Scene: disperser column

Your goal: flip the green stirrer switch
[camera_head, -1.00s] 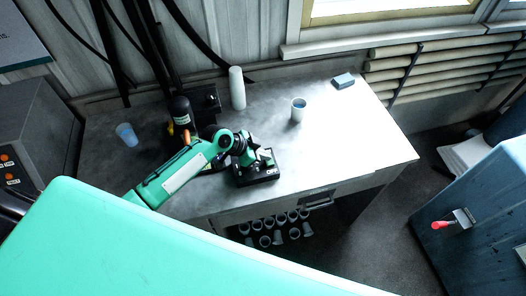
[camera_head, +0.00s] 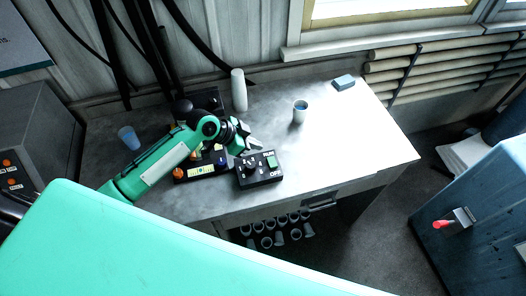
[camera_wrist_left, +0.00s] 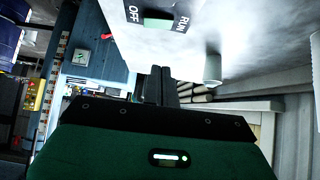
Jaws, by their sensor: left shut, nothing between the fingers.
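The green stirrer switch (camera_head: 271,161) sits on the right side of a black control box (camera_head: 258,180) on the grey table. RUN is marked at its far end and OFF at its near end. In the left wrist view the green switch (camera_wrist_left: 158,23) shows at the top between the two labels. Which end is pressed down I cannot tell. My left gripper (camera_head: 254,144) is at the far side of the box, apart from the switch. In the left wrist view its fingers (camera_wrist_left: 161,86) are shut together and empty. My right gripper is not in view.
A second panel (camera_head: 204,170) with an orange knob stands left of the box. A blue cup (camera_head: 128,136), a white cylinder (camera_head: 238,90), a mug (camera_head: 300,112) and a blue block (camera_head: 343,82) stand on the table. The table's right part is clear.

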